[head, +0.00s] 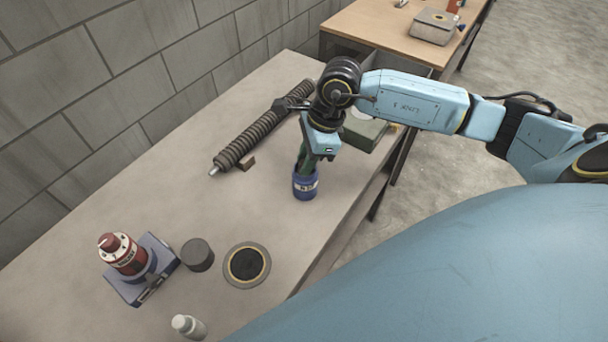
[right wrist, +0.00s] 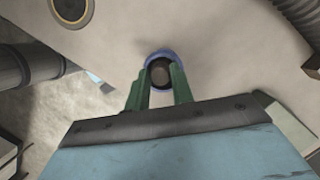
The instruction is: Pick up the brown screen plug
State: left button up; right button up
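My right gripper (head: 304,166) points down at a blue cup-like holder (head: 306,186) with a pale label, standing on the table. In the right wrist view, its green fingers (right wrist: 160,85) are spread apart, with the tips at the sides of the blue rim (right wrist: 158,53). A round grey-brown piece (right wrist: 160,75) shows inside the rim between the fingers. It may be the brown screen plug, but I cannot be sure. I cannot tell whether the fingers touch it or the holder. My left gripper is in neither view.
A ribbed rod (head: 262,128) and small brown block (head: 247,163) lie behind. A red cylinder (head: 124,258) on a blue base, dark round piece (head: 197,255), ringed black disc (head: 247,265) and white bottle (head: 188,326) stand front left. A greenish box (head: 364,132) sits right of my gripper.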

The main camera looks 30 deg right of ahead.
grip_shut()
jog(key=shift+r, duration=0.2)
